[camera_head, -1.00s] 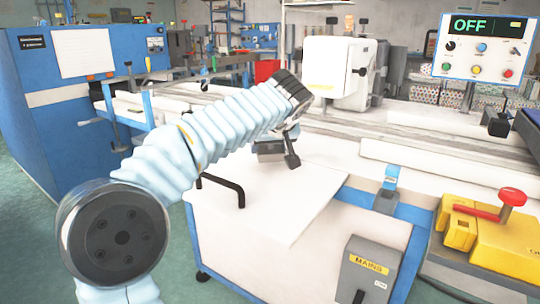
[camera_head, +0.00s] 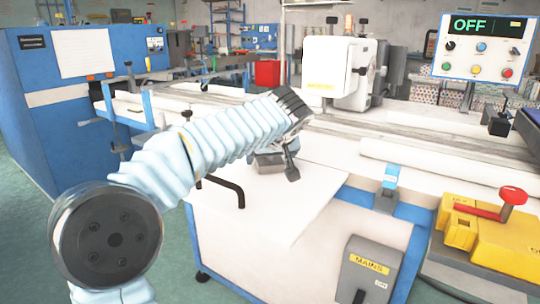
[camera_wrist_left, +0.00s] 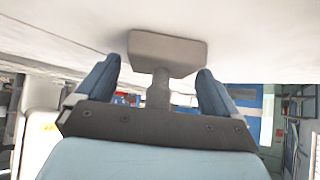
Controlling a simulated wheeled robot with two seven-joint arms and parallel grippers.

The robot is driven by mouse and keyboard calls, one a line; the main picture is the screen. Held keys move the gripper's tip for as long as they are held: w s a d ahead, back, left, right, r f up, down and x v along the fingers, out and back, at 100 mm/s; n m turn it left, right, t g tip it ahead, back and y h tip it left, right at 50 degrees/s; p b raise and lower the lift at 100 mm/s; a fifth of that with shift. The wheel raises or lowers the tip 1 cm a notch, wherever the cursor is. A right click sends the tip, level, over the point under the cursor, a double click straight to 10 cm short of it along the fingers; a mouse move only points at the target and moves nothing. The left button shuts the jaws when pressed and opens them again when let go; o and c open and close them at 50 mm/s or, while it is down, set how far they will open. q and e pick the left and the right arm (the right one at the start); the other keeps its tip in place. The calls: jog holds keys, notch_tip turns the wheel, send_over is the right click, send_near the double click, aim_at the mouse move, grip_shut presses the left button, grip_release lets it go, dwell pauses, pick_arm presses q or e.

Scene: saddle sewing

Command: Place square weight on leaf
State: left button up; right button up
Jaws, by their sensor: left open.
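The square weight (camera_head: 268,163) is a grey block that sits on the white leaf (camera_head: 290,207), partly hidden behind my left gripper (camera_head: 291,167). In the left wrist view the weight (camera_wrist_left: 168,51) shows its block against the white surface, with a short stem pointing toward the palm. The two blue-grey fingers of the left gripper (camera_wrist_left: 156,74) are apart on either side of the stem, with gaps between. My right gripper is not in view.
A black bent handle (camera_head: 228,187) stands at the leaf's left side. A blue clamp (camera_head: 390,178) is right of the leaf, and a yellow unit with a red knob (camera_head: 512,196) is farther right. The white machine head (camera_head: 335,65) stands behind. The leaf's front part is clear.

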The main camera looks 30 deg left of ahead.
pick_arm(q)
jog(key=shift+r, duration=0.2)
jog(key=shift+s+d+r, duration=0.2)
jog(key=v, duration=1.1)
